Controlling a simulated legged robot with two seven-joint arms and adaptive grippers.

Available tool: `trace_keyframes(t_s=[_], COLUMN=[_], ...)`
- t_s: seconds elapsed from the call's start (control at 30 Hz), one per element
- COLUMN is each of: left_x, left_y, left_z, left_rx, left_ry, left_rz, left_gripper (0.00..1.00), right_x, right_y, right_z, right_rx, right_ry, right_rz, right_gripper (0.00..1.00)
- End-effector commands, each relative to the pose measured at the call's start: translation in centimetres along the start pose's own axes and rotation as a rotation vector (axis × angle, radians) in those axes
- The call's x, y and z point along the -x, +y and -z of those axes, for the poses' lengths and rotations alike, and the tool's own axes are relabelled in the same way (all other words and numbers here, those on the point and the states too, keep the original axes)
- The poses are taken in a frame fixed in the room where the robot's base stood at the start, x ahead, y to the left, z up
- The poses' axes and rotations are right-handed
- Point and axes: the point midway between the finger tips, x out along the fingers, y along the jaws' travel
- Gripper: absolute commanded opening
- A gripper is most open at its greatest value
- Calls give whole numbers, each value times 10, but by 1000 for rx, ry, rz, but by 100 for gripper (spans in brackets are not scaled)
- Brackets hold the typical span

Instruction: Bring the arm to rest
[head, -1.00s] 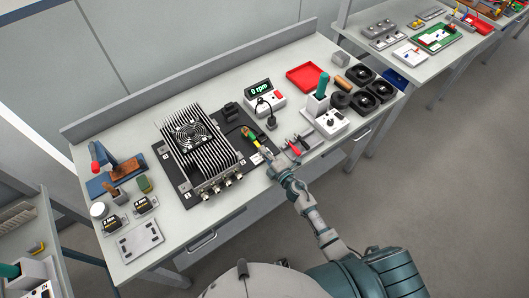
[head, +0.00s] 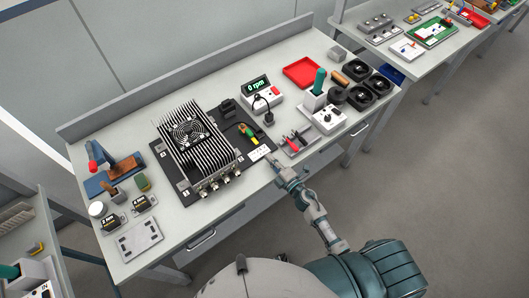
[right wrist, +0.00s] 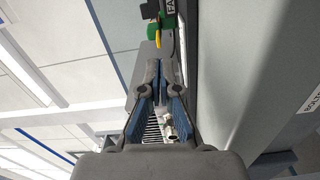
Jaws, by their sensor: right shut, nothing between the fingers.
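My right arm reaches up from the bottom right of the head view. Its gripper (head: 272,160) is at the front edge of the workbench, beside the right front corner of the black board (head: 172,164) that carries the finned unit. In the right wrist view the gripper (right wrist: 159,64) has its fingertips together, with nothing between them. A green and yellow connector (head: 247,131) lies on the board beyond the fingers; it also shows in the right wrist view (right wrist: 154,30). My left gripper is in neither view.
The finned unit (head: 195,145) with a fan stands left of the gripper. A grey tray with red-handled tools (head: 296,141) is close on its right. Further right are a white device with a green handle (head: 320,84) and black fans (head: 370,85). Open floor (head: 440,200) lies in front.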

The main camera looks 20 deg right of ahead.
Motion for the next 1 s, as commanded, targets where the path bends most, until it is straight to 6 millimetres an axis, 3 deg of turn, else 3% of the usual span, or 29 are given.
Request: trace_keyframes(t_s=[0.1, 0.3, 0.67, 0.83, 0.9, 1.0], left_x=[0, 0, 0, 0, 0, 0], left_y=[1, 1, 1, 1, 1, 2], left_z=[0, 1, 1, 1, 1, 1], left_rx=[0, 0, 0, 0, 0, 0], left_ry=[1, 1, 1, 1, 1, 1], left_rz=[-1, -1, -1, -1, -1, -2], left_gripper=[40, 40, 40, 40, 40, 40], right_x=[29, 63, 77, 94, 112, 143], right_y=[-1, -2, 5, 17, 12, -5], right_z=[0, 0, -7, -41, -53, -54], right_rx=[-2, -1, -47, -320, -496, -736], right_ry=[0, 0, -56, -348, -508, -705], right_rz=[3, 3, -4, 8, 47, 141], right_gripper=[0, 0, 0, 0, 0, 0])
